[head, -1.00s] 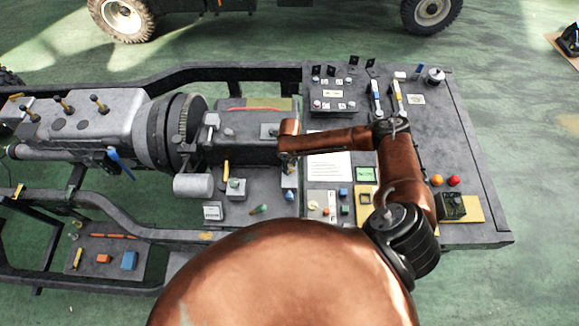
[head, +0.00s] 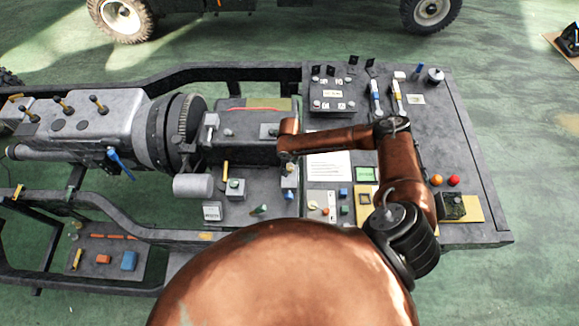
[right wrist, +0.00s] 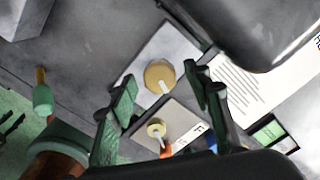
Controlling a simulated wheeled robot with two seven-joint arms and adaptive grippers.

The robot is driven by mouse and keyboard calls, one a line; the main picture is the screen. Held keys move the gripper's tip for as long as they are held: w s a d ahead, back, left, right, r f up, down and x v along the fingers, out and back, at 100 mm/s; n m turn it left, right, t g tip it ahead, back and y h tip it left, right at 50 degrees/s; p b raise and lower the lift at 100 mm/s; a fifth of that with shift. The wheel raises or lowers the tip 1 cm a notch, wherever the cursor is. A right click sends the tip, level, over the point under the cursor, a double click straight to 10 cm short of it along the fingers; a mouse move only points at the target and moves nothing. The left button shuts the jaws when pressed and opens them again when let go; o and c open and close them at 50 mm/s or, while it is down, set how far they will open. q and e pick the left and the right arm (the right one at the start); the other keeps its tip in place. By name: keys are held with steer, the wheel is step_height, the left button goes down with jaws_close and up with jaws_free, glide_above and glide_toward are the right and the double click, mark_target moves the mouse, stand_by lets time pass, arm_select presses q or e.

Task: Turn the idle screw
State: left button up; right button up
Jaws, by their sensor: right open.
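A round brass-coloured screw head with a pale slot mark (right wrist: 160,76) sits on a light grey block (right wrist: 150,52) in the right wrist view. I take it to be the idle screw. My right gripper (right wrist: 164,88) is open, its two green-padded fingers on either side of the screw head in this view, with clear gaps. Nothing is held. I cannot tell the height of the fingertips above the block. In the head view my right arm reaches over the bench, and its wrist hides most of the gripper. My left gripper is not in view.
A smaller cream knob (right wrist: 157,130) with an orange pointer sits on a pale plate close by. A white printed sheet (head: 329,165) lies to the right. A dark gearbox housing (head: 240,140) rises behind.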

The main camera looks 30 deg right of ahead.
mark_target(289, 167)
step_height(289, 167, up, 12)
steer(key=shift+f, duration=0.25)
steer(key=shift+r, duration=0.1)
stand_by(0.5)
